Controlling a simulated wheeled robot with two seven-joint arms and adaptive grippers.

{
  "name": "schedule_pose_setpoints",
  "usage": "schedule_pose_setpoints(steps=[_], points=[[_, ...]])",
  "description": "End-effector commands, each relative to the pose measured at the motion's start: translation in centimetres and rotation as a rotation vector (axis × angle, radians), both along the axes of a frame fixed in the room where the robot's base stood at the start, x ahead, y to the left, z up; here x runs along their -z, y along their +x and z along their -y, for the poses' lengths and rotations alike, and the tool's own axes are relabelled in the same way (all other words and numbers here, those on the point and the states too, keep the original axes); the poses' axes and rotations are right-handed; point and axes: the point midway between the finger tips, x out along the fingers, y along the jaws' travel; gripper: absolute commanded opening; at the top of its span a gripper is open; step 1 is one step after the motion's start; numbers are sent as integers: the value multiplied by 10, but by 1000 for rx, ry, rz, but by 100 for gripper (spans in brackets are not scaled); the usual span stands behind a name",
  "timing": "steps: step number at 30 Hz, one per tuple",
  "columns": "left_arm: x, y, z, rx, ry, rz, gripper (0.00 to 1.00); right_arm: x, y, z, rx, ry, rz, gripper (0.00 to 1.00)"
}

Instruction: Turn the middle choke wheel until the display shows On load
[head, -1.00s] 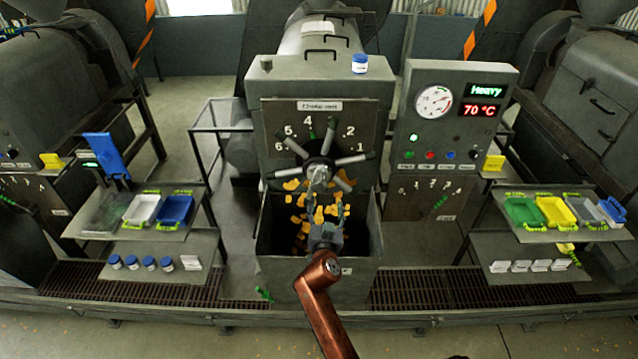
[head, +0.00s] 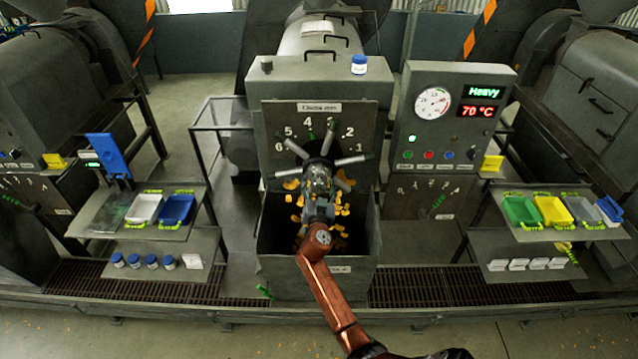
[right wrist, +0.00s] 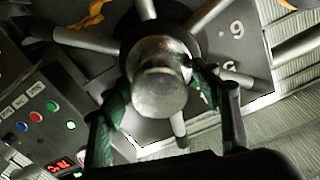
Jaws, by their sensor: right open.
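The middle choke wheel (head: 351,160), with several grey spokes, stands on the front plate of the middle machine below a numbered scale. The display (head: 485,92) on the panel to the right reads Heavy. My right gripper (head: 318,178) is at the wheel's centre and covers part of the hub. In the right wrist view, the gripper's open fingers (right wrist: 165,105) stand on either side of the round metal hub (right wrist: 160,85); I cannot tell whether they touch it. The left gripper is not in view.
Below the wheel is an open bin (head: 371,245) with orange pieces. The control panel (head: 452,135) has a dial, a 70 °C readout and coloured buttons. Side shelves (head: 125,222) hold trays and jars. A blue-lidded jar (head: 359,65) stands on the machine.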

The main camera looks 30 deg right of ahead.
Motion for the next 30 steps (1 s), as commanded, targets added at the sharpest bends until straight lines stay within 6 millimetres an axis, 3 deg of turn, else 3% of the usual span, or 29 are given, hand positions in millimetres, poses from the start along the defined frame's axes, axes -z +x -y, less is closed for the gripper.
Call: schedule_pose_setpoints(steps=[2,26,30], points=[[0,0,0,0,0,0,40,0,0,0,0,0,0,57],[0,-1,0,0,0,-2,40,0,0,0,0,1,-1,2],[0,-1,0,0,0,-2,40,0,0,-1,0,1,-1,0]])
